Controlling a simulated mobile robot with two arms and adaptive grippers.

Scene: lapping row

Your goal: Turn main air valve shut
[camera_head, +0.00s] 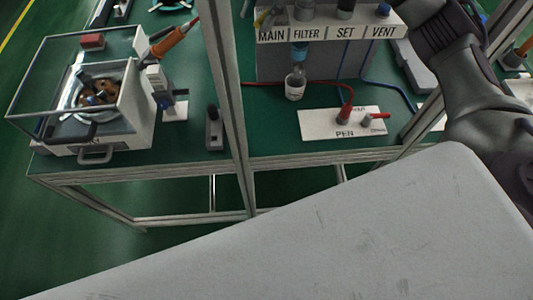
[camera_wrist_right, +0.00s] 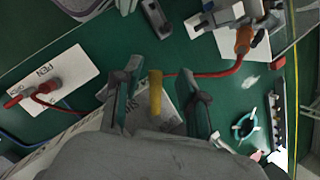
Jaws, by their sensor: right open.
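The air panel (camera_head: 315,65) stands on the green bench in the head view, with the labels MAIN (camera_head: 271,36), FILTER, SET and VENT. The valve above the MAIN label is cut off by the top edge. In the right wrist view a yellow lever (camera_wrist_right: 155,92) points out between the fingers of my right gripper (camera_wrist_right: 158,108). It looks like the main air valve's handle. The fingers are open on either side of it, with gaps visible; I cannot tell its depth. In the head view my right arm shows at upper right, its fingers out of frame. My left gripper is not in view.
A white PEN plate (camera_head: 320,124) with red fittings lies before the panel. A clear filter bowl (camera_head: 295,85) hangs below it. A framed lapping machine (camera_head: 100,140) stands at left, and a metal upright (camera_head: 236,110) crosses the middle. Red and blue hoses run along the bench.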

